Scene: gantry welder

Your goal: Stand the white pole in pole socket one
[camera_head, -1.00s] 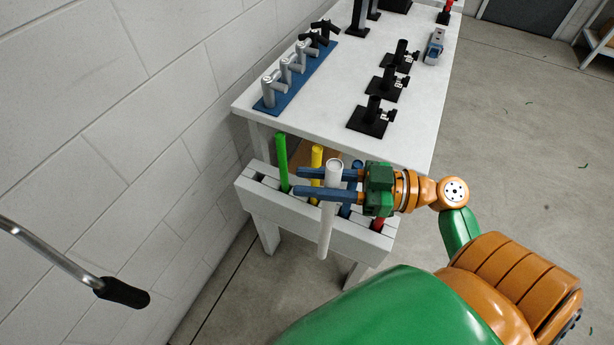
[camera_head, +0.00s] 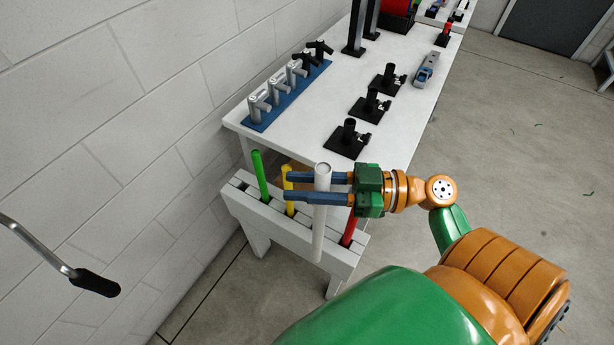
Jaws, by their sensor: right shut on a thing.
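The white pole (camera_head: 320,215) stands upright in my right gripper (camera_head: 318,187). The gripper's blue fingers are shut on it near its top, in front of the pole rack. Three black pole sockets stand in a row on the white table: a near one (camera_head: 347,140), a middle one (camera_head: 370,106) and a far one (camera_head: 387,78). Each has a square base and a side clamp screw. I cannot read which one is socket one. The pole is apart from them, nearer to me. My left gripper is not in view.
A white rack (camera_head: 278,220) holds a green pole (camera_head: 260,174), a yellow pole (camera_head: 289,190) and a red pole (camera_head: 349,230). A blue strip (camera_head: 262,124) with grey and black fittings lies along the table's left side. A grey-blue tool (camera_head: 427,70) lies at the right edge.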

